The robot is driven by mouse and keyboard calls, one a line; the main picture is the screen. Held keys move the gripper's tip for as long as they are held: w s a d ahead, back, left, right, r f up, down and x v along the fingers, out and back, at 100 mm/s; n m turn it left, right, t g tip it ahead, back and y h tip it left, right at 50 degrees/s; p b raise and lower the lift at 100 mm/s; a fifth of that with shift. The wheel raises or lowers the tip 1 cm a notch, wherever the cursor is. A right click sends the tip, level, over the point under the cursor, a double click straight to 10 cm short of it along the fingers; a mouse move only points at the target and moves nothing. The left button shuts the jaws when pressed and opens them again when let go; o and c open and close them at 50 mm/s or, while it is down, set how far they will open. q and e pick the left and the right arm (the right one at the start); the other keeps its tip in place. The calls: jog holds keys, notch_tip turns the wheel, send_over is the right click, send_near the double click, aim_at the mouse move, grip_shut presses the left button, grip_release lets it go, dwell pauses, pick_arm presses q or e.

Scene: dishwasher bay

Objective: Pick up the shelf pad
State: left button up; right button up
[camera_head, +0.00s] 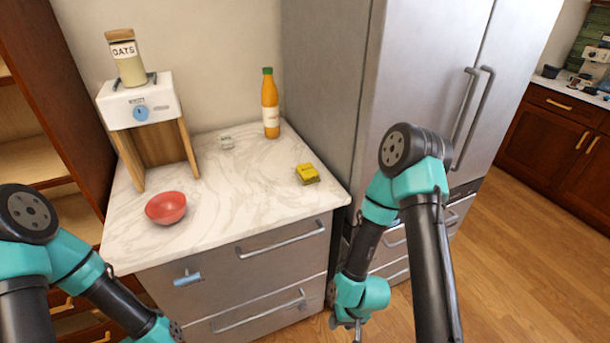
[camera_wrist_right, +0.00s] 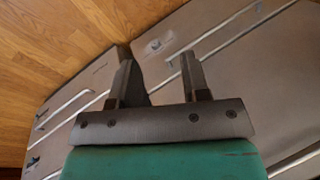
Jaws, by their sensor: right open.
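A small yellow pad-like block (camera_head: 307,174) lies on the marble counter (camera_head: 250,190) near its right front edge; I take it as the shelf pad, though its label is too small to read. My right gripper (camera_head: 346,324) hangs low in front of the drawers and fridge, below the counter and apart from the block. In the right wrist view my right gripper (camera_wrist_right: 156,62) is open, with nothing between its fingers. My left arm comes in at the lower left, and its gripper is cut off by the bottom edge.
The fridge (camera_head: 420,80) rises to the right. The counter around the block is clear.

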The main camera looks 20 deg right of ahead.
jog(key=o, duration=1.1)
